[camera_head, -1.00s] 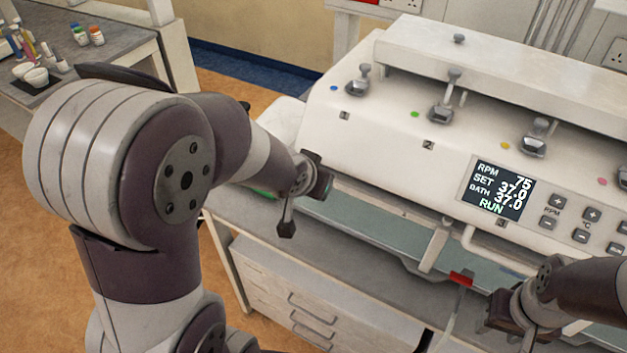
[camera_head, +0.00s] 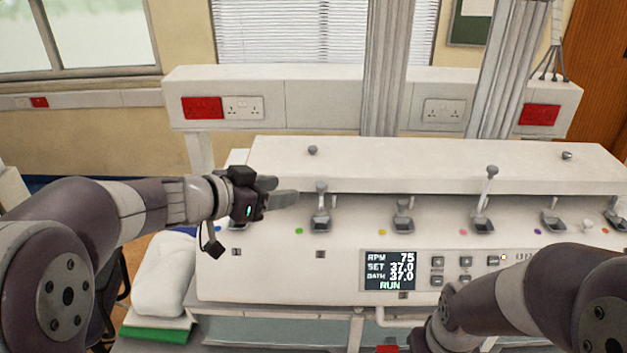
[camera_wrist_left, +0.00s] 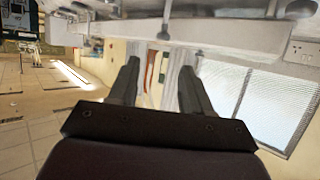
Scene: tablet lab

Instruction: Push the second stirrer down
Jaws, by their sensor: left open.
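The second stirrer (camera_head: 321,218) is a grey block with an upright rod and rounded knob on the white machine's front, above plate 2 and beside a green dot. My left gripper (camera_head: 284,192) is open and empty. Its fingers point right, close to the left of the stirrer's knob in the picture; I cannot tell the gap in depth. The left wrist view shows the two fingers (camera_wrist_left: 158,88) spread apart with nothing between them. The first stirrer is mostly hidden behind my left gripper. My right gripper (camera_head: 420,342) is partly cut off at the bottom edge; its fingers do not show clearly.
The white machine (camera_head: 225,285) has more stirrers to the right, including a third (camera_head: 403,218) and one with a raised rod (camera_head: 483,222). A display (camera_head: 389,271) reads RUN. A long white ledge (camera_head: 440,160) rises behind the stirrers. A white bundle (camera_head: 165,275) lies at left.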

